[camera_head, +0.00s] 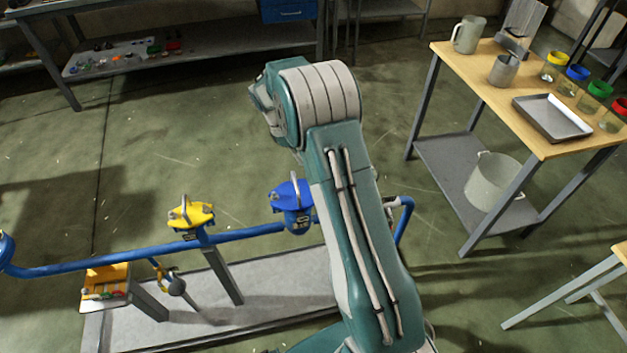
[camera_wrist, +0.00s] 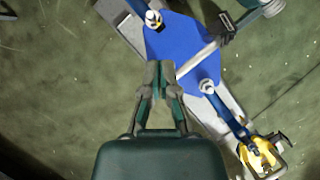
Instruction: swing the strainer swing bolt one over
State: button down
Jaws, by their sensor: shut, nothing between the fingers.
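The strainer is the blue lidded body (camera_head: 298,216) on the blue pipe, partly hidden behind my arm in the head view. Its blue lid (camera_wrist: 183,42) fills the upper middle of the wrist view, with a pale bar (camera_wrist: 197,60) lying across it. One swing bolt end (camera_wrist: 153,19) shows at the lid's upper left edge, and another (camera_wrist: 207,87) at its lower right edge. I cannot tell which is bolt one. My gripper (camera_wrist: 160,68) is shut and empty, its tips over the lid's lower left edge in the picture; contact cannot be told. The head view does not show the fingers.
A yellow-lidded fitting (camera_head: 190,213) stands left of the strainer on the same pipe (camera_head: 110,257). A small stand (camera_head: 105,285) with coloured items is farther left. A wooden-topped table (camera_head: 480,75) with vessels and a tray stands right. Floor behind the pipe is clear.

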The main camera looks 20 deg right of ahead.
jog(key=d+f+n, duration=0.1)
jog(key=f, duration=0.1)
jog(key=s+f+n+h, duration=0.1)
jog(key=f, duration=0.2)
jog(key=s+d+f+n, duration=0.1)
jog(key=f, duration=0.2)
jog(key=shift+s+d+f, duration=0.25)
jog(key=shift+d, duration=0.05)
jog(key=shift+s+d+n+y, duration=0.1)
jog(key=shift+d+n+y, duration=0.2)
jog(key=shift+d, duration=0.05)
dwell(0.5)
jog(key=s+d+f+y, duration=0.1)
jog(key=d+f+y, duration=0.1)
jog(key=d, duration=0.4)
jog(key=shift+d+f, duration=0.15)
jog(key=shift+f, duration=0.65)
jog(key=shift+s+f, duration=0.1)
dwell(0.6)
